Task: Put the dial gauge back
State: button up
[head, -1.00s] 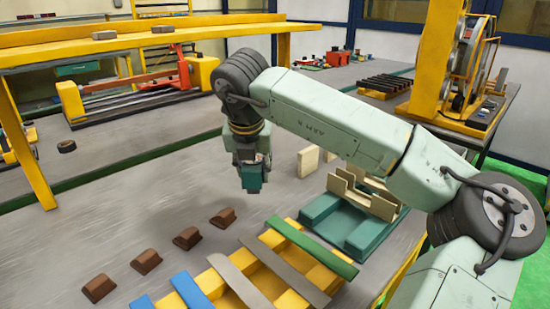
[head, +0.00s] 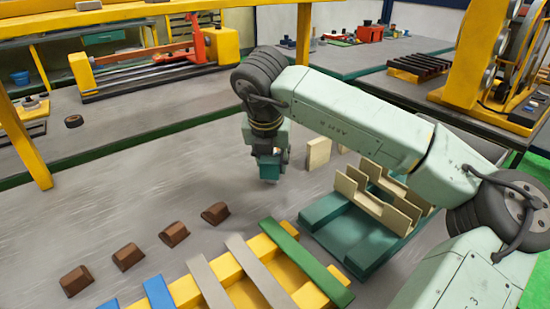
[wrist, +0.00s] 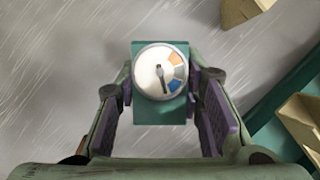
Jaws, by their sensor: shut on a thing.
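The dial gauge (wrist: 160,75) is a teal block with a round white dial, a dark needle and orange and blue marks. My gripper (wrist: 161,98) is shut on it, with a purple-padded finger on each side. In the head view my gripper (head: 270,172) points down over the grey bench (head: 150,190), and the teal gauge body shows at its tip. I cannot tell how far above the bench the gauge is.
A teal base with cream slotted holders (head: 375,200) stands to the right, with a cream block (head: 318,153) behind it. Several brown wedges (head: 174,235) lie at the front left. A yellow frame with coloured bars (head: 235,275) is in front. Bare bench lies left of my gripper.

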jog(key=shift+a, duration=0.15)
jog(key=shift+f+b, duration=0.3)
jog(key=shift+b, duration=0.15)
jog(key=shift+f+b, duration=0.3)
jog(key=shift+b, duration=0.15)
jog(key=o, duration=1.2)
jog(key=shift+c, duration=0.2)
jog(key=shift+r, duration=0.15)
jog(key=shift+r+p, duration=0.7)
jog(key=shift+p, duration=0.4)
jog(key=b+v, duration=0.2)
jog(key=v, duration=0.9)
jog(key=shift+s+r, duration=0.2)
jog(key=shift+r, duration=0.1)
